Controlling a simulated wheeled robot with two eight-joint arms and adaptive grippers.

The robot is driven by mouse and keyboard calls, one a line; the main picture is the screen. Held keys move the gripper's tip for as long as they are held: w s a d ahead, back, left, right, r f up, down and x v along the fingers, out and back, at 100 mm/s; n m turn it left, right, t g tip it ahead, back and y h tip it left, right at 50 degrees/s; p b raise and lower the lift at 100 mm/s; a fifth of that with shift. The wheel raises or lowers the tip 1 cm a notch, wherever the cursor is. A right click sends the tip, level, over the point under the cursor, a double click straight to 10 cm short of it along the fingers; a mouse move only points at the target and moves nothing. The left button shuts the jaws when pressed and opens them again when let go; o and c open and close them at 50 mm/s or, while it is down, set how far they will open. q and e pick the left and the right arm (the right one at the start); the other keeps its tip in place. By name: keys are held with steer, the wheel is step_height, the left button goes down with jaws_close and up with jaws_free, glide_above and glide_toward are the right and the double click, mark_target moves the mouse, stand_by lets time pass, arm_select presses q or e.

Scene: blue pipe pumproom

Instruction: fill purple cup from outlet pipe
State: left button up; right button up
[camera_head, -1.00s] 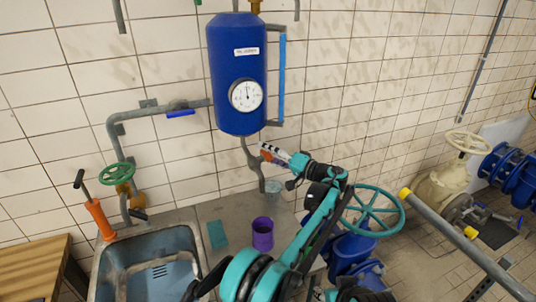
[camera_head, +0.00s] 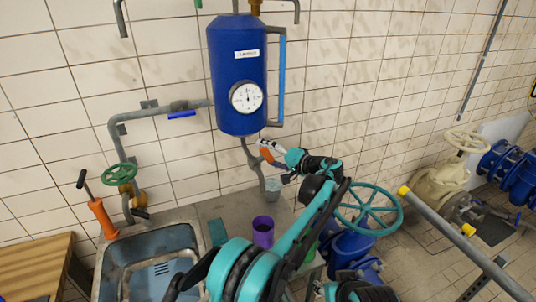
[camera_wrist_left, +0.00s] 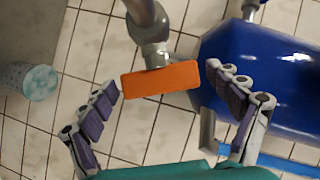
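The purple cup (camera_head: 263,231) stands upright on the grey counter beside the sink, apart from my grippers. The grey outlet pipe (camera_head: 262,178) runs down from the blue tank (camera_head: 237,75), with an orange valve handle (camera_head: 267,155). My left gripper (camera_head: 272,151) is at this handle. In the left wrist view, the orange handle (camera_wrist_left: 160,80) lies between the spread fingers of the left gripper (camera_wrist_left: 166,90), with a gap at the left finger; contact at the right finger is unclear. My right gripper is not in view.
A pale cup (camera_head: 273,190) stands near the pipe's lower end. A teal block (camera_head: 217,232) lies left of the purple cup. The sink (camera_head: 150,262) is at the lower left. A green handwheel (camera_head: 368,210) stands right of my left arm.

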arm_select(q)
steer(key=v, duration=1.2)
steer(key=shift+d, duration=0.15)
